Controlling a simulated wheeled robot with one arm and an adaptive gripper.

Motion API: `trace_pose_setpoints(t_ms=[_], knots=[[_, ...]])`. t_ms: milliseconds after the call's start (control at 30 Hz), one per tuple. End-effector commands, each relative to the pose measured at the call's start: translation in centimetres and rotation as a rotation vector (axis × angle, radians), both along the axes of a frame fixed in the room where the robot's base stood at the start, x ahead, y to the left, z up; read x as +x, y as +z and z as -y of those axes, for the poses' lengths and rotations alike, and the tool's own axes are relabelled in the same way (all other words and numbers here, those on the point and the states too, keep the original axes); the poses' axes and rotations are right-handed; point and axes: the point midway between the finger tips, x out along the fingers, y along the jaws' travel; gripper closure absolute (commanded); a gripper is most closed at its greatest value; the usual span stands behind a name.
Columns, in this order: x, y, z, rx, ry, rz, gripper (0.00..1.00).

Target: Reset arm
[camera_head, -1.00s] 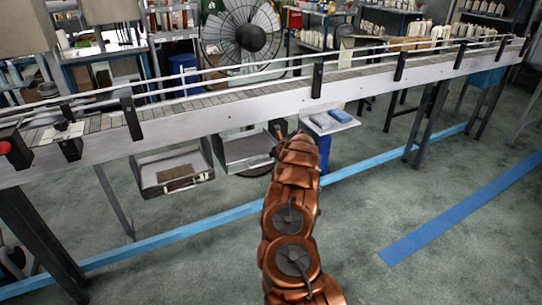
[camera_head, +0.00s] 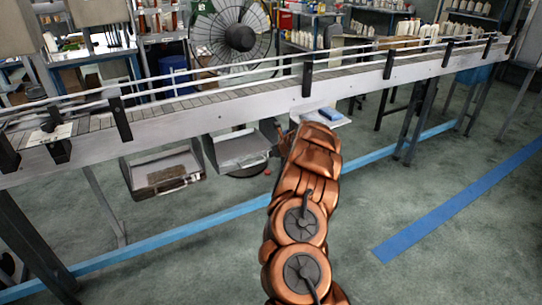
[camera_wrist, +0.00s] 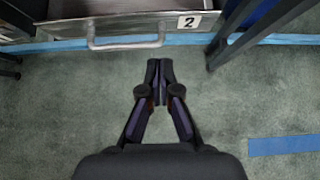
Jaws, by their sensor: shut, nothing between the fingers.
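My copper-coloured arm reaches up the middle of the head view toward the conveyor. My gripper (camera_wrist: 159,66) shows in the wrist view with its two dark fingers shut together and nothing between them. It is above the grey-green floor, just short of a metal drawer (camera_wrist: 120,28) with a bar handle and a label "2". In the head view the gripper itself is hidden by the arm.
A long conveyor (camera_head: 220,106) with rails crosses the head view. Open metal trays (camera_head: 165,172) hang below it. A fan (camera_head: 240,38) and shelves with bottles stand behind. Blue tape (camera_head: 460,195) marks the floor, which is clear at right.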

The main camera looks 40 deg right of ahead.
Motion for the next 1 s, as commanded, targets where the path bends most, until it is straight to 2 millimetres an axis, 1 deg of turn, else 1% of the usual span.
trace_pose_setpoints(t_ms=[200,400,867,967,1000], knots=[[-1.5,1.5,-0.1,-0.001,-0.004,0.003,1.00],[-2.4,2.1,-0.3,-0.001,-0.002,0.000,1.00],[-2.6,2.3,-0.3,-0.002,-0.002,0.000,1.00],[-1.6,4.3,-3.3,-0.028,0.091,0.000,1.00],[-1.3,5.2,-4.8,-0.042,0.138,-0.001,1.00]])
